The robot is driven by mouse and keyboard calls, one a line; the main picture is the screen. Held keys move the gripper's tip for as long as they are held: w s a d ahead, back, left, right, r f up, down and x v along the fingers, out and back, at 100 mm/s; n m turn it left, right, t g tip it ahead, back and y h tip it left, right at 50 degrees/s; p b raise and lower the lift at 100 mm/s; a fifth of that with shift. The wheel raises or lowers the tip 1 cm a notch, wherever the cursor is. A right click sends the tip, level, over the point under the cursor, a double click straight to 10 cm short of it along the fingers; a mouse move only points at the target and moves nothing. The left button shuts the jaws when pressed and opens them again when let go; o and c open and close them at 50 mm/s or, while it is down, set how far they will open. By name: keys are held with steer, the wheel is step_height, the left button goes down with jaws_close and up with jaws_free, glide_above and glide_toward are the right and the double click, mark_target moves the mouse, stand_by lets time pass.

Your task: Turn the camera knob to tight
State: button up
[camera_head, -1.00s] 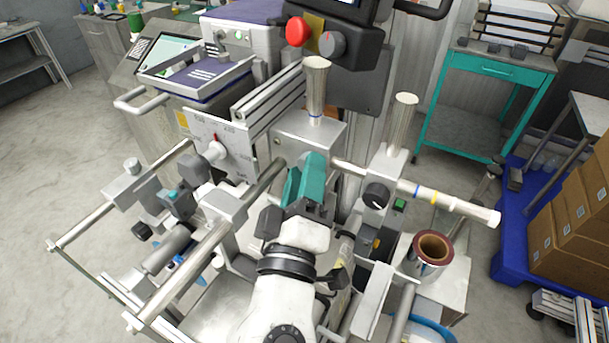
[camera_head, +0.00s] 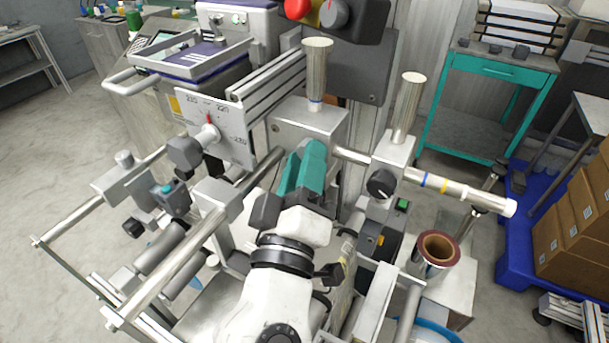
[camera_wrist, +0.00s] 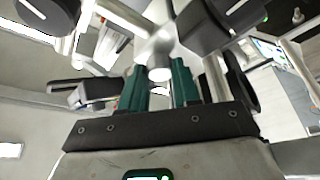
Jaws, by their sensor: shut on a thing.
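My gripper (camera_head: 303,168) has teal fingers and stands in front of the silver block (camera_head: 312,124) in the middle of the machine. In the wrist view its fingers (camera_wrist: 160,86) are on either side of a pale round-ended piece (camera_wrist: 159,74), which appears to be the camera knob. The gripper is shut on it. In the head view the fingers and wrist hide this piece, so its turn angle and any tight mark cannot be read.
A black knob with a white line (camera_head: 381,184) is on the right block. A scale plate (camera_head: 218,125) and a grey knob (camera_head: 184,153) are at left.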

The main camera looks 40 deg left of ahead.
steer(key=o, duration=1.1)
steer(key=shift+c, duration=0.2)
steer(key=b+v, duration=0.2)
steer(key=v, duration=0.9)
steer(key=shift+a, duration=0.1)
